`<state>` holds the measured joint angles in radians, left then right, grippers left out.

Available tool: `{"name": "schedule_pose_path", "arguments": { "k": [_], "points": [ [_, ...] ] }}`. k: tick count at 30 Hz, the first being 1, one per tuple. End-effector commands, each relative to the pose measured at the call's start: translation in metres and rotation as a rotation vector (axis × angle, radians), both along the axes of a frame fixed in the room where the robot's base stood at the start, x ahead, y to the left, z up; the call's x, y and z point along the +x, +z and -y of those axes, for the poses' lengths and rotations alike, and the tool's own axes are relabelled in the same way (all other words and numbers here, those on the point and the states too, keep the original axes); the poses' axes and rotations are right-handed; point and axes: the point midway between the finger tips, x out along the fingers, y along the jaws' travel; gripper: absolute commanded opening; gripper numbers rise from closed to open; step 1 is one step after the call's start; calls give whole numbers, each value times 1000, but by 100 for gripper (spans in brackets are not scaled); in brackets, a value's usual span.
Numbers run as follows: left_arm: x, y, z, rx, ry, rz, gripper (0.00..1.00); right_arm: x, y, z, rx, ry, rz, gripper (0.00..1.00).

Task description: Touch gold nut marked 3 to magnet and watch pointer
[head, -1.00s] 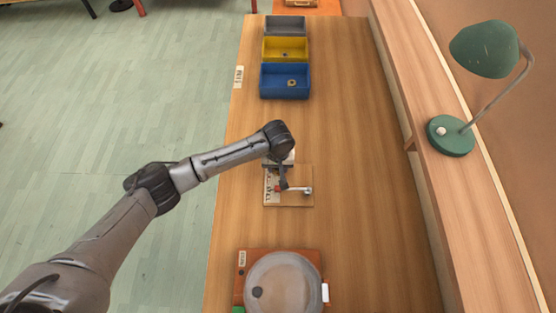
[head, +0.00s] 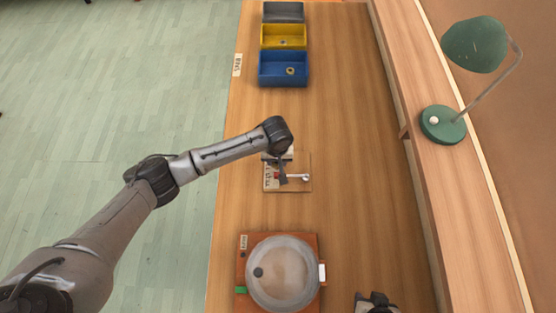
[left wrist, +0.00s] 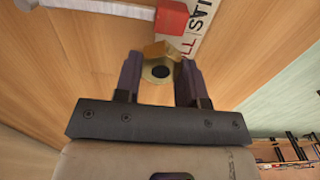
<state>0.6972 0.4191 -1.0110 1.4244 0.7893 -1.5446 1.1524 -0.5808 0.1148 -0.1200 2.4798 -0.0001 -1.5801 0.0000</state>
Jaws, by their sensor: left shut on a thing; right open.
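My left gripper (head: 281,178) is over the small wooden board (head: 300,160). In the left wrist view its fingers (left wrist: 160,80) are shut on a gold nut (left wrist: 160,51) with a dark hole. I cannot read a number on the nut. A red block, seemingly the magnet (left wrist: 171,18), lies just beyond the nut; I cannot tell whether they touch. A pale rod, seemingly the pointer (left wrist: 100,8), runs left from the red block. Its silver end (head: 304,177) shows at the board's right. My right gripper (head: 376,301) is at the bottom edge, partly cut off, open.
A round pan (head: 285,280) sits on an orange base nearby. A green lamp (head: 443,124) stands on the right ledge. The table's right side is clear.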

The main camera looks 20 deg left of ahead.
Motion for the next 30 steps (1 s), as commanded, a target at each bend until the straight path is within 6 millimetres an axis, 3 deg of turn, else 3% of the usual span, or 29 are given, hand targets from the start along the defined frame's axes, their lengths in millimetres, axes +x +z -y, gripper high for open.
{"name": "schedule_pose_path", "arguments": {
  "k": [30],
  "points": [
    [-7,1,3,-1,0,0,11,0,11,0,-1,2,1,43]
  ]
}}
